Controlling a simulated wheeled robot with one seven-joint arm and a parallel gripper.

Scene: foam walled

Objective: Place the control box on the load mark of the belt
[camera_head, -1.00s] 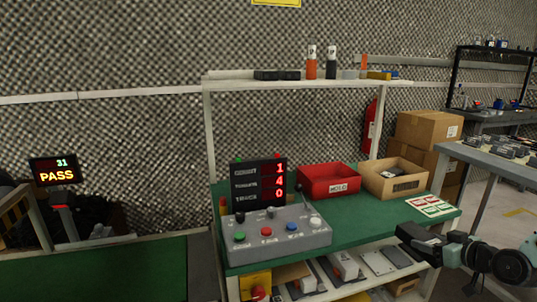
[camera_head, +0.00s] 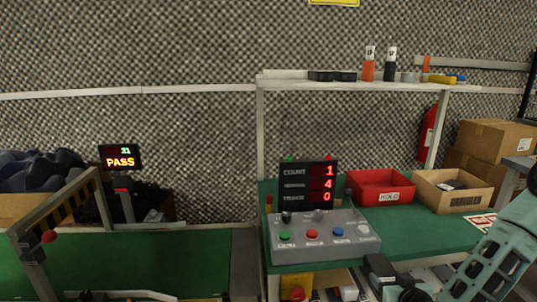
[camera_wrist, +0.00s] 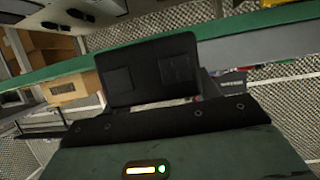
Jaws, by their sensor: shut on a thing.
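My gripper (camera_wrist: 150,108) is shut on a dark, flat-faced box, apparently the control box (camera_wrist: 150,70), which shows two square patches in the wrist view. The fingertips are hard to tell apart from the dark box. In the head view the dark box (camera_head: 379,268) is at the bottom, in front of the green bench, with my arm coming in from the right. The green belt (camera_head: 190,262) lies at the lower left, apart from the held box. I cannot make out the load mark; the belt's near part is cut off by the bottom edge.
A grey button console (camera_head: 322,242) and a count display (camera_head: 308,184) stand on the bench. A red bin (camera_head: 380,190) and a cardboard tray (camera_head: 452,195) are behind. A barred frame (camera_head: 60,215) crosses the belt's left side; a PASS screen (camera_head: 120,157) stands behind it.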

